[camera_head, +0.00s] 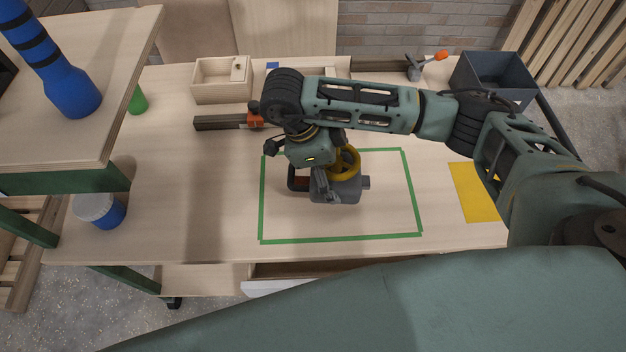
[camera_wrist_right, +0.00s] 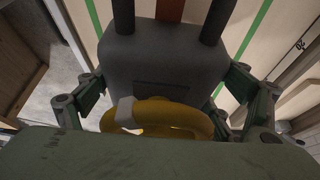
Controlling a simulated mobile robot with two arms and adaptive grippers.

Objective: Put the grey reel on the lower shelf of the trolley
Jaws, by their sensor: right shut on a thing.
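The thing I take as the grey reel (camera_head: 347,190) has a blocky grey body, a yellow ring and a reddish-brown bar at one side. It stands inside a green-taped rectangle on the wooden bench (camera_head: 210,220). My right gripper (camera_head: 328,186) reaches down over it, shut on it around the yellow ring. In the right wrist view the reel (camera_wrist_right: 160,65) fills the middle, between the fingers. Whether it is lifted is unclear. A green-framed wooden unit (camera_head: 125,125) stands at the left; I cannot tell whether it is the trolley. My left gripper is out of view.
A wooden box (camera_head: 222,93), an orange-ended clamp (camera_head: 235,121) and a dark bin (camera_head: 495,75) line the back. A yellow sheet (camera_head: 474,192) lies right. The bench's middle left is clear.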

